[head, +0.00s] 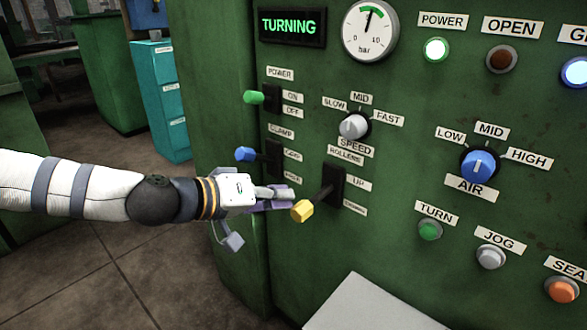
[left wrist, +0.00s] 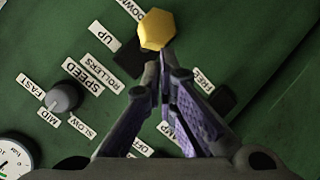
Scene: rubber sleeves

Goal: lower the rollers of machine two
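The rollers lever of the green machine has a yellow hexagonal knob (head: 302,211) on a dark shaft, set in a black plate (head: 334,186) beside the UP label (head: 360,184) and a lower label. The shaft slopes down toward the knob, which hangs below the plate's middle. My left gripper (head: 285,197) is beside the knob, on its left. In the left wrist view its purple-padded fingers (left wrist: 164,60) meet at the tips just short of the knob (left wrist: 157,30), with nothing seen between them. Whether they touch the knob or shaft is unclear. My right gripper is not in view.
The blue clamp lever (head: 245,154) and green power lever (head: 254,97) stick out above my left gripper. The speed knob (head: 353,126) and blue air knob (head: 480,165) are to the right. A pale flat surface (head: 375,305) lies below. The display (head: 291,27) reads TURNING.

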